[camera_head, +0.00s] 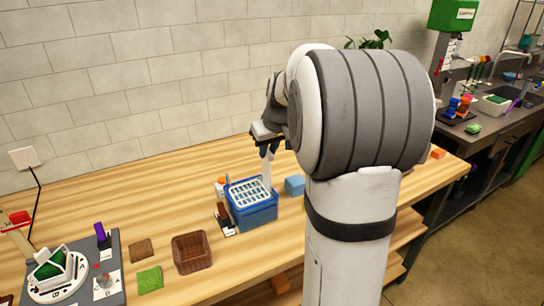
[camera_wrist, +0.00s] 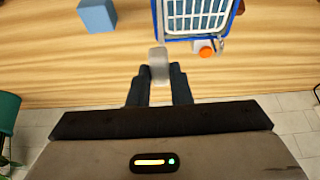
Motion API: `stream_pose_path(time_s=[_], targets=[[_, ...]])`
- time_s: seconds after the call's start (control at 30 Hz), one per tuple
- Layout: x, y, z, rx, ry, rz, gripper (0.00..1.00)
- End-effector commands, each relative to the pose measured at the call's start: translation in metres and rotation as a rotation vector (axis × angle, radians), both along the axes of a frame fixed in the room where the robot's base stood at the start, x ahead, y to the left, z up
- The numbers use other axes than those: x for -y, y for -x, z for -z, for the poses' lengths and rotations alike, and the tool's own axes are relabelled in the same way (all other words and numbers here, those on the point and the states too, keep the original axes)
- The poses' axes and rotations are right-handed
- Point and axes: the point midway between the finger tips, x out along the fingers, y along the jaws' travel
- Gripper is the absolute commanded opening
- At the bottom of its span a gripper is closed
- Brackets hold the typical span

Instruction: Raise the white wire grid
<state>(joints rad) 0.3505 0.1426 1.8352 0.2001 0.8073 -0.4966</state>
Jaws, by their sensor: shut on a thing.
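The white wire grid (camera_head: 249,190) lies level in the top of a blue crate (camera_head: 256,215) on the wooden table. In the wrist view the grid (camera_wrist: 197,14) shows at the top, inside the blue rim (camera_wrist: 158,22). My gripper (camera_head: 268,152) is above the crate's far right corner, fingers pointing down. In the wrist view my gripper (camera_wrist: 159,86) is shut on a pale upright piece (camera_wrist: 159,63), which also shows in the head view (camera_head: 266,172). I cannot tell whether this piece is joined to the grid.
A light blue block (camera_head: 294,185) stands right of the crate. A small dark stand (camera_head: 223,221) and an orange-capped bottle (camera_head: 221,182) are at its left. The wall (camera_head: 150,90) is behind the table.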

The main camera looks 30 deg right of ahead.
Motion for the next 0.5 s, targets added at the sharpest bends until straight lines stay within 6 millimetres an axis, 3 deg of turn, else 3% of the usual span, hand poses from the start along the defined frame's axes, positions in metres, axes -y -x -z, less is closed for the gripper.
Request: stream_pose_path(time_s=[0.07, 0.37, 0.4, 0.5], targets=[[0.0003, -0.0008, -0.0092, 0.004, 0.002, 0.001, 0.00], [0.0006, -0.0015, -0.0114, 0.010, 0.002, 0.001, 0.00], [0.0006, -0.0017, -0.0117, 0.011, 0.003, 0.002, 0.21], [0.0006, -0.0012, -0.0105, 0.008, 0.003, 0.001, 0.29]])
